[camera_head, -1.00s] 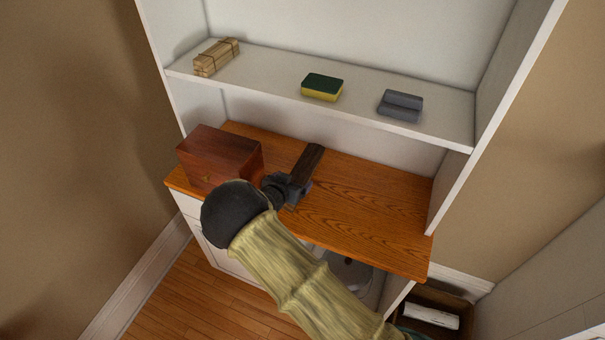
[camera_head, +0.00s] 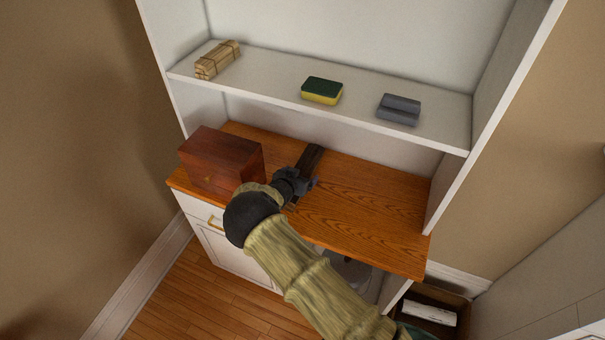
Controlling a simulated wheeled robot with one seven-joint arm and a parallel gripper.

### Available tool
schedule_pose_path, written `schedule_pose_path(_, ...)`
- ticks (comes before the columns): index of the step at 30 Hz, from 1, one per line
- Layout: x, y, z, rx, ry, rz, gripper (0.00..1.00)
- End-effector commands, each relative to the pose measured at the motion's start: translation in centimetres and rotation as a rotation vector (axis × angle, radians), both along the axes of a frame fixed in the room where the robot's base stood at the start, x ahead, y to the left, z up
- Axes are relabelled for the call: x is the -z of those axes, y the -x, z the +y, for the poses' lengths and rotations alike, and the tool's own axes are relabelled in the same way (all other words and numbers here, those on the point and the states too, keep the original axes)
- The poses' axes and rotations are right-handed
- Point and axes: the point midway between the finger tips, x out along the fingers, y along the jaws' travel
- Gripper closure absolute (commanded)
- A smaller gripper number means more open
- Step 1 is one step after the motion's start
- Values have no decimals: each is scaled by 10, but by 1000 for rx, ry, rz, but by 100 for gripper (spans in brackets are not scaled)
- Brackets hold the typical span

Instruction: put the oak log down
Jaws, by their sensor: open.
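The oak log (camera_head: 311,156) is a dark brown bar on the orange wooden counter (camera_head: 365,205). Its far end shows beyond my gripper, and a small part shows at the near side. The rest is hidden behind the gripper. It appears to rest on the counter. My gripper (camera_head: 308,181) is open, low over the counter at the log's middle. I cannot tell whether the fingers touch the log.
A reddish-brown wooden box (camera_head: 222,160) stands on the counter, left of my gripper. The shelf above holds a tied bundle of sticks (camera_head: 218,60), a green-yellow sponge (camera_head: 322,91) and a grey object (camera_head: 399,109). The counter's right half is clear.

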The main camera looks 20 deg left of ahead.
Motion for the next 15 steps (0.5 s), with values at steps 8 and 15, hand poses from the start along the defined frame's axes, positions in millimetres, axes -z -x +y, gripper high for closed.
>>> schedule_pose_path(8,3,-5,0,-1,-1,1,13)
schedule_pose_path(15,3,-6,-2,2,0,1,13)
